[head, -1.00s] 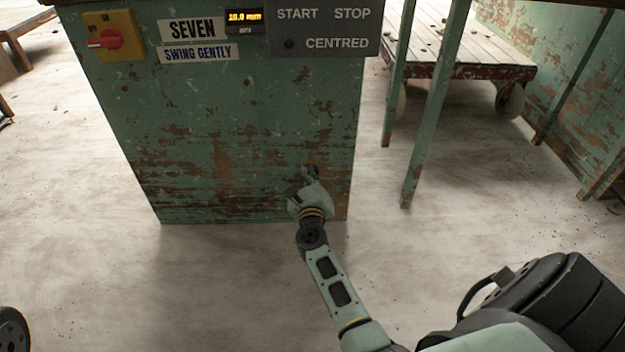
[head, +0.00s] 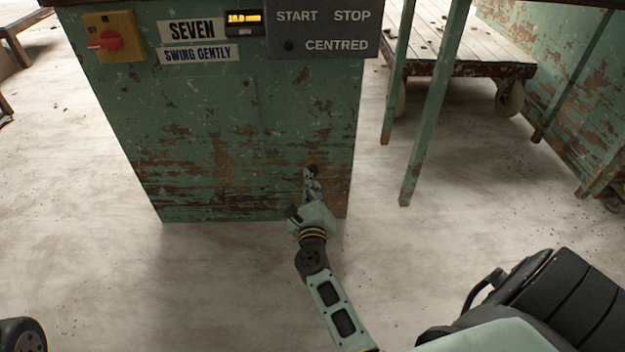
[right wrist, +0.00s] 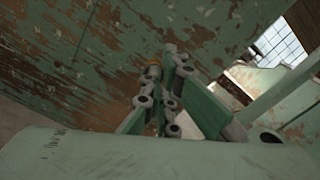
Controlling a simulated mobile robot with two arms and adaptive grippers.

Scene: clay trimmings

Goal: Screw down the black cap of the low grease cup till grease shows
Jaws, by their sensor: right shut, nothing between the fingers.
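A small dark, rounded thing, apparently the black cap (head: 313,171) of the low grease cup, sits low on the front of the green cabinet. A tiny orange-brown spot shows at its upper edge; I cannot tell whether it is grease, brass or rust. My right gripper (head: 309,186) is shut and empty just below and in front of the cap. In the right wrist view the gripper's fingers (right wrist: 163,68) stand close together, and a small yellowish spot shows by a fingertip. The cap is not clear there. My left gripper is not in view.
The worn green cabinet (head: 240,120) carries a red switch (head: 110,40), SEVEN and SWING GENTLY labels, a small lit display (head: 244,18) and a grey START/STOP panel (head: 320,30). Thin green legs (head: 435,100) and a low wheeled cart (head: 470,60) stand right. The floor in front is clear.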

